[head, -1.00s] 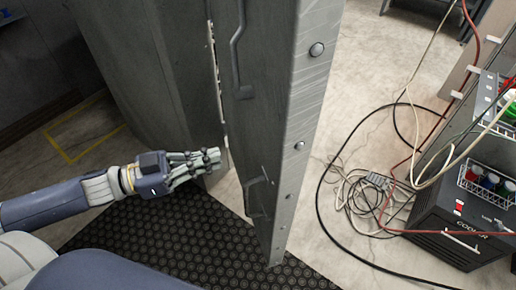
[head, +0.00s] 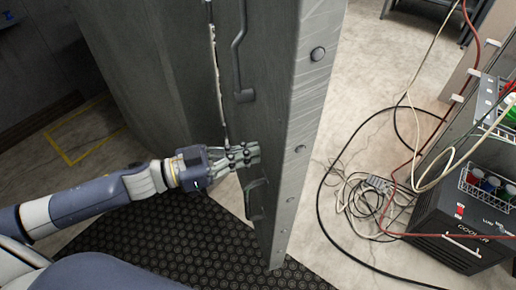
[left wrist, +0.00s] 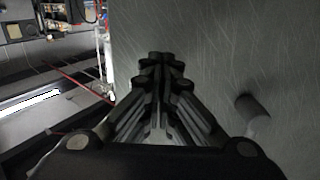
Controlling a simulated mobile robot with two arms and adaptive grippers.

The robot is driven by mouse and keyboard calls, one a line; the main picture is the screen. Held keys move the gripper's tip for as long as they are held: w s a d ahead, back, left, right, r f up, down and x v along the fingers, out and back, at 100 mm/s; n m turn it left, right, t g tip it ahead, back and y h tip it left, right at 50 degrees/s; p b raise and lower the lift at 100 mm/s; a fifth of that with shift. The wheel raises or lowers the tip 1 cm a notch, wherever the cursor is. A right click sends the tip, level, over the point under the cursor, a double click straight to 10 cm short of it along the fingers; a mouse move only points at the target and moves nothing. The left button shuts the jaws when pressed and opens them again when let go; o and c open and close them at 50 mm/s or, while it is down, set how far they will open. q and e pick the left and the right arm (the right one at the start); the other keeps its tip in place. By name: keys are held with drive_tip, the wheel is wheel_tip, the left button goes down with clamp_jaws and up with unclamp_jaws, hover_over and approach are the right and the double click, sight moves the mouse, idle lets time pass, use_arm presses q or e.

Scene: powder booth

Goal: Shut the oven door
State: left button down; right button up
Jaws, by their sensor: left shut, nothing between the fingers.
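The oven door (head: 271,120) is a tall grey metal panel standing open, its bolted edge (head: 300,110) towards me. A dark bar handle (head: 239,60) and a lower handle (head: 256,198) are on its left face. The grey oven body (head: 150,70) is behind it on the left. My left gripper (head: 250,153) is shut and empty, its fingertips at the door's left face, just above the lower handle. In the left wrist view its fingers (left wrist: 163,62) point at the scratched door face (left wrist: 235,55); whether they touch it I cannot tell. My right gripper is out of view.
Loose cables (head: 370,190) lie on the concrete floor right of the door. A black studded mat (head: 195,245) lies under the door and my arm.

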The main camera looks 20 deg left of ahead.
use_arm(q)
drive_tip(key=shift+p+x, duration=0.4)
drive_tip(key=shift+x, duration=0.85)
